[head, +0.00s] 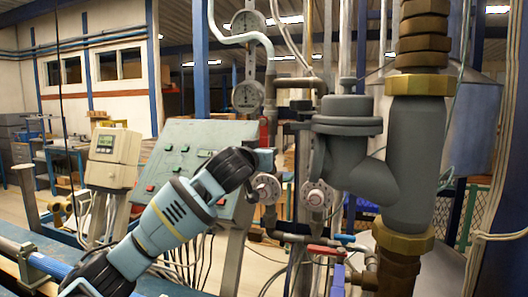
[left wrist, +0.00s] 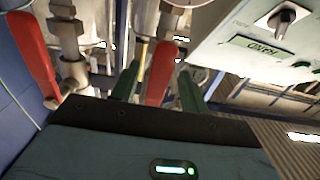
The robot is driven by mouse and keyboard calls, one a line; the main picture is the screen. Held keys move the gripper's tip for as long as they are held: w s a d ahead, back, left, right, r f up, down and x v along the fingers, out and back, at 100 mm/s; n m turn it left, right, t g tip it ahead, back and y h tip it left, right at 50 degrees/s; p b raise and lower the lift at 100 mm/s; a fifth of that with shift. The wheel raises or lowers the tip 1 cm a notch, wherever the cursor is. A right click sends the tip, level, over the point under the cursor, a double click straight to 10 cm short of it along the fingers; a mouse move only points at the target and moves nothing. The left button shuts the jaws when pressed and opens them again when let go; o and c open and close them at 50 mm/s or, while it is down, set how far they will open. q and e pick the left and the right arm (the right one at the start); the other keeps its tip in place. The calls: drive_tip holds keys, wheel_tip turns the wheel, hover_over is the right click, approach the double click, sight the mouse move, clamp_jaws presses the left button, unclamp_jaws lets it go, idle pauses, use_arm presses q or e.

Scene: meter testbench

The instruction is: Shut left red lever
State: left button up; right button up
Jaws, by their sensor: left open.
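A red lever (head: 264,130) stands upright on the pipework just above my left gripper (head: 266,160) in the head view. In the left wrist view, my left gripper (left wrist: 158,90) has its two green fingers apart. A red lever (left wrist: 160,72) shows between them, with a gap on each side. I cannot tell how deep it sits between the fingers. A second red lever (left wrist: 36,55) stands at the left of the wrist view, outside the fingers. My right gripper is not in view.
A sloped control panel (head: 180,160) stands behind my left arm. A grey valve body (head: 345,140) and thick pipe stand to the right. A lower red handle (head: 325,250) lies near horizontal. A box with a display (left wrist: 255,45) is at the wrist view's upper right.

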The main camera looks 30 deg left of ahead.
use_arm(q)
drive_tip(key=shift+x, duration=0.95)
clamp_jaws()
